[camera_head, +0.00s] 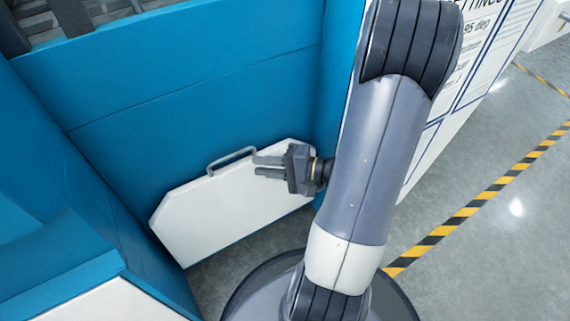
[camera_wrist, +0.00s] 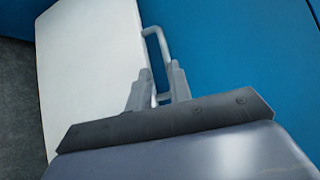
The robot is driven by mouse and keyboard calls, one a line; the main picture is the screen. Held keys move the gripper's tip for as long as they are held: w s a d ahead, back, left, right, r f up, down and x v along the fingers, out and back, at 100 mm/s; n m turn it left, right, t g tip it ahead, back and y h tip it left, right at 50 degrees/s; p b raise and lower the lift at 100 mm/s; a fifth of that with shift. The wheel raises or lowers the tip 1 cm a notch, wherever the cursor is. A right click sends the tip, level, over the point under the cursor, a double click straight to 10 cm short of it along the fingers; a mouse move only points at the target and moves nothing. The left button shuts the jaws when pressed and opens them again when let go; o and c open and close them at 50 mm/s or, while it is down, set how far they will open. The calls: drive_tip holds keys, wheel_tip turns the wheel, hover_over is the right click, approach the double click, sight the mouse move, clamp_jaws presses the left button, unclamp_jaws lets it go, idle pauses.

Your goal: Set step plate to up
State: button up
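The step plate (camera_head: 225,208) is a white panel with cut corners, standing raised against the blue machine front in the head view. A grey bar handle (camera_head: 231,160) sits on its upper edge. My gripper (camera_head: 255,166) is beside the handle's right end, with its two fingers apart and pointing left. In the wrist view the plate (camera_wrist: 92,70) fills the left part, and the handle (camera_wrist: 157,50) runs up from near the fingertips of my gripper (camera_wrist: 159,75). The fingers look open; whether they touch the handle I cannot tell.
The blue machine wall (camera_head: 200,85) rises behind the plate, with a blue side panel (camera_head: 120,225) on the left. A white sign board (camera_head: 480,60) stands at the right. Grey floor with yellow-black tape (camera_head: 465,212) lies open at the right.

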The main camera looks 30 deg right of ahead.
drive_tip(key=shift+p+v, duration=0.5)
drive_tip(key=shift+v, duration=2)
drive_tip(key=b+x, duration=0.2)
drive_tip(key=x, duration=0.8)
drive_tip(key=shift+w+a, duration=0.3)
drive_tip(key=shift+d, duration=0.1)
